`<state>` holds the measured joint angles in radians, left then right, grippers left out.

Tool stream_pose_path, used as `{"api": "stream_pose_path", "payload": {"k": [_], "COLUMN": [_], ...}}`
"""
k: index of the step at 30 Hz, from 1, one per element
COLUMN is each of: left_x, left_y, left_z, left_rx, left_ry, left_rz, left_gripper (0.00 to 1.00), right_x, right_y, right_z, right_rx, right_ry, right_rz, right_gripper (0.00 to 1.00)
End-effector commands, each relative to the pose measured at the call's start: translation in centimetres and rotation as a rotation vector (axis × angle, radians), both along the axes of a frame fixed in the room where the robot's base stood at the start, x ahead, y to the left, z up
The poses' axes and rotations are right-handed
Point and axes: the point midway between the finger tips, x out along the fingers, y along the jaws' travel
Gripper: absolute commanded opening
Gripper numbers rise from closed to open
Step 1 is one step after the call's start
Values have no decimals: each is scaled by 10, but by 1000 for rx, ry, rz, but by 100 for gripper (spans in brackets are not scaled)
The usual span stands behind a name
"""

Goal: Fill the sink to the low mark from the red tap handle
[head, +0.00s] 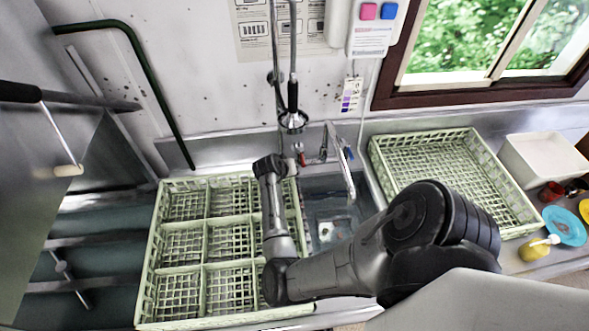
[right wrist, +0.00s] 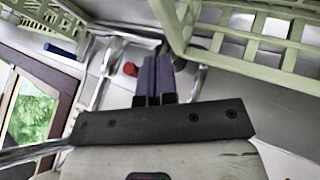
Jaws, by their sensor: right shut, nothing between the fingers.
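The red tap handle (head: 300,149) is on the wall tap behind the sink. It also shows in the right wrist view (right wrist: 130,69), just left of my right fingertips. My right gripper (right wrist: 153,66) is shut and empty, pointing toward the tap, with a small gap seeming to separate it from the red handle. The blue tap handle (right wrist: 60,50) is further left there. The sink (head: 325,192) shows only partly between a crate and my right arm; I cannot tell its water level or see a low mark. My left gripper is not in view.
A green divided dish rack (head: 154,262) covers the sink's left side, close beside my right wrist. Another green rack (head: 492,160) is on the right counter. A spray hose (head: 292,95) hangs above the tap. A white bin (head: 540,160) stands far right.

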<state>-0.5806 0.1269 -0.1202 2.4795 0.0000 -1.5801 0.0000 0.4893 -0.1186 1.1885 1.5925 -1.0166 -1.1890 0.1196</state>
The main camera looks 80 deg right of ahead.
Motion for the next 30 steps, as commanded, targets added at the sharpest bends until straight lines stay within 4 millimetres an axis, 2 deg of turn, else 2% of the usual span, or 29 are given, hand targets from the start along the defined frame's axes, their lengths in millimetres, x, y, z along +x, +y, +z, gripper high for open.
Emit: {"api": "stream_pose_path", "payload": {"k": [2, 9, 15, 21, 30], "left_x": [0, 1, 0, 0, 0], "left_y": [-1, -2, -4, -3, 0], "left_z": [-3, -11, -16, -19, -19], "left_rx": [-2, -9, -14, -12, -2], "left_ry": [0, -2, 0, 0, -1], "left_rz": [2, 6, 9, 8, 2], "left_gripper": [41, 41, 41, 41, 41], "right_x": [9, 18, 24, 27, 27], "right_y": [7, 37, 55, 64, 66], "right_z": [-4, 35, 59, 71, 75], "right_rx": [2, -2, 0, -1, 0], "right_ry": [-1, -4, -4, -2, -1], "right_rz": [0, -1, 0, -1, 0], "right_gripper": [0, 0, 0, 0, 0]}}
